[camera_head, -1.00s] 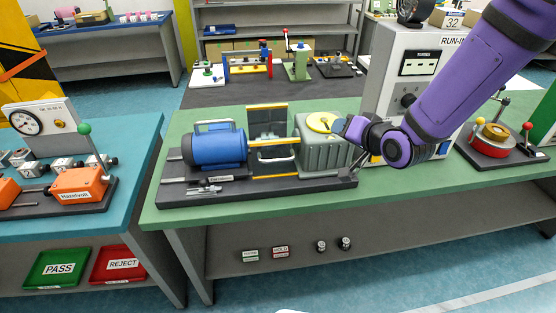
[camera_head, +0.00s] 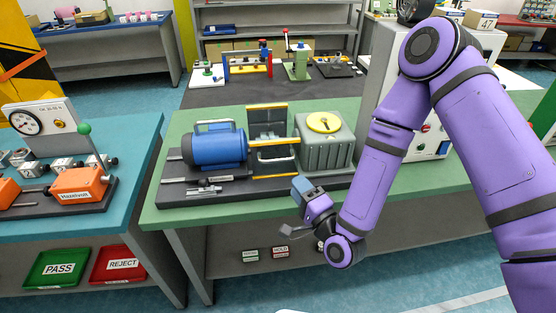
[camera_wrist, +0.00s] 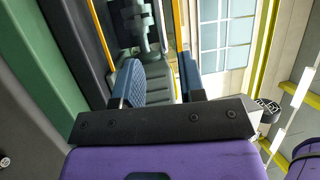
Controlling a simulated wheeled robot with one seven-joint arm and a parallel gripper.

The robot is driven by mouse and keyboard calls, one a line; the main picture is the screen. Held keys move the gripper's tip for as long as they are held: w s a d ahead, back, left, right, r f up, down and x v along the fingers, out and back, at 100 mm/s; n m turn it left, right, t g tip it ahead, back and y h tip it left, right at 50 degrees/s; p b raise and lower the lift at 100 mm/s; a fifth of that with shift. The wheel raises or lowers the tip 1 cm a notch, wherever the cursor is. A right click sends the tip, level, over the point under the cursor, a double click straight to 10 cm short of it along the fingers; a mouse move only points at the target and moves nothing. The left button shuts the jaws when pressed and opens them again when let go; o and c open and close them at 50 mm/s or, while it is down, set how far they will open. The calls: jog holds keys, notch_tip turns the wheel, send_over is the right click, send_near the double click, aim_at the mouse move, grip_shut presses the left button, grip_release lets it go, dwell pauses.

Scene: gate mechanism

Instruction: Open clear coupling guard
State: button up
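The coupling guard (camera_head: 272,156) sits between the blue motor (camera_head: 218,147) and the grey gearbox (camera_head: 325,146) in the head view. It has yellow edge strips and a pale handle on its front. A dark panel (camera_head: 267,121) with a yellow top edge stands upright behind it. I cannot tell whether this panel is part of the guard. My gripper (camera_head: 294,210) is in front of the bench edge, to the right of and nearer than the guard, apart from it. In the wrist view my gripper (camera_wrist: 160,78) has its two blue fingers spread with nothing between them.
The motor unit stands on a dark base plate (camera_head: 180,194) on the green bench (camera_head: 155,214). A yellow disc (camera_head: 324,122) tops the gearbox. A light grey cabinet (camera_head: 373,75) stands behind my arm. Small labelled items lie on the lower shelf (camera_head: 228,258).

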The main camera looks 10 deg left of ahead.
aim_at(278, 160)
jog(key=x, duration=1)
jog(key=shift+w+a+r, duration=0.1)
jog(key=shift+w+a, duration=0.1)
jog(key=shift+a, duration=0.05)
grip_shut()
